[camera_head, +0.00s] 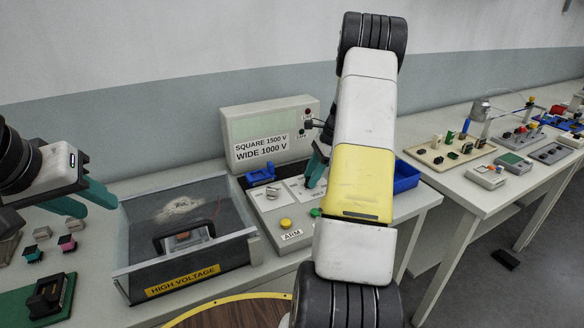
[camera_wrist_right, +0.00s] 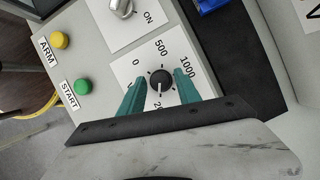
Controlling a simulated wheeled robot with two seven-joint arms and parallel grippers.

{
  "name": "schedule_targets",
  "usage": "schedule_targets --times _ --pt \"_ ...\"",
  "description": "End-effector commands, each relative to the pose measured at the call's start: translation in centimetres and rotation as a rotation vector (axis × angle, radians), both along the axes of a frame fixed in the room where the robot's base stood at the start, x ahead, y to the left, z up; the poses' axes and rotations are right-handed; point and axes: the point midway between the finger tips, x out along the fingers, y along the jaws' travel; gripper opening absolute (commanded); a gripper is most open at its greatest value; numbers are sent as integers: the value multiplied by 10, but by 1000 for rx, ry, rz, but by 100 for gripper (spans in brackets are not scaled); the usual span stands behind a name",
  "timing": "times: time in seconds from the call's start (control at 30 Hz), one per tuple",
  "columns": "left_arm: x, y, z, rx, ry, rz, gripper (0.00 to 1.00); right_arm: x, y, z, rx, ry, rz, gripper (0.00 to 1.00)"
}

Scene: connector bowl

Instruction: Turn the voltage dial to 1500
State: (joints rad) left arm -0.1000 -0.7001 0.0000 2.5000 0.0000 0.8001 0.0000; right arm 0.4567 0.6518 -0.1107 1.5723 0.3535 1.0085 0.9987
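The voltage dial (camera_wrist_right: 161,80) is a round black knob on a white plate marked 0, 500, 1000 and a partly hidden label starting with 20. Its white pointer line faces down in the right wrist view, towards that partly hidden label. My right gripper (camera_wrist_right: 160,78) is open, with one teal finger on each side of the dial and visible gaps. In the head view my right gripper (camera_head: 316,168) is over the control panel (camera_head: 262,208), and my arm hides the dial. My left gripper (camera_head: 100,200) is over the left part of the table.
A yellow ARM button (camera_wrist_right: 59,40), a green START button (camera_wrist_right: 83,87) and a silver ON switch (camera_wrist_right: 121,7) are near the dial. A grey HIGH VOLTAGE box (camera_head: 125,245) stands left of the panel. A sign (camera_head: 262,147) reads SQUARE 1500 V, WIDE 1000 V.

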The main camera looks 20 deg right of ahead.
Motion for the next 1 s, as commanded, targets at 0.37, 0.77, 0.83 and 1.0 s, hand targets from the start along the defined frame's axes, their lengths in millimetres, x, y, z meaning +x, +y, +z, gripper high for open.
schedule_targets --times 0.37,0.77,0.83,1.0 --pt "0 0 0 0 0 0 36 0 0 0 0 0 3 0" --pt "0 0 0 0 0 0 36 2 -1 0 -1 0 162 0" --pt "0 0 0 0 0 0 36 2 0 0 0 1 218 0" --pt "0 0 0 0 0 0 36 3 0 0 -1 0 376 0"
